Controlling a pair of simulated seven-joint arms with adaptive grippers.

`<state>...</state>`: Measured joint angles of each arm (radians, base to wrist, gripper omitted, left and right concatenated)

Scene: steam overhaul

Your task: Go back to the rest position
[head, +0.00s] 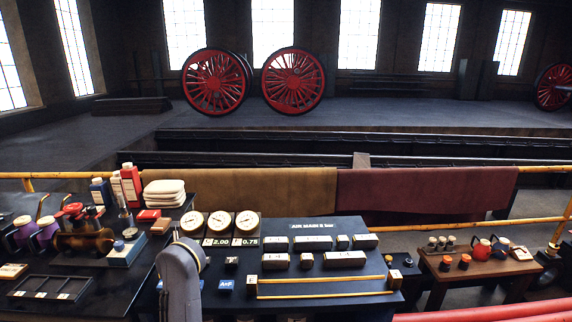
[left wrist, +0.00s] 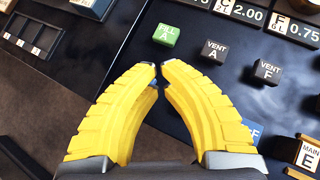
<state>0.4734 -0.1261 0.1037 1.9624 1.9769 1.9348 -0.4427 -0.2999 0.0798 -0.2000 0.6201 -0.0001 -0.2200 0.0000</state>
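My left gripper (left wrist: 158,66) shows in the left wrist view as two yellow ribbed fingers. Their tips come together with nothing visible between them. It hangs over the dark panel, just in front of the green FILL A block (left wrist: 166,36). The dark VENT A block (left wrist: 214,51) and VENT F block (left wrist: 266,71) lie to its right. In the head view my grey left arm rises in front of the panel (head: 300,240), and its fingers are hidden. My right gripper is in neither view.
Gauges (head: 220,222) stand at the panel's back left. Metal blocks (head: 312,243) and a brass rail (head: 320,295) lie on its right. The left bench holds bottles (head: 131,184), a brass fitting (head: 85,241) and a black tray (head: 48,288). A side table (head: 480,268) holds small pots at right.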

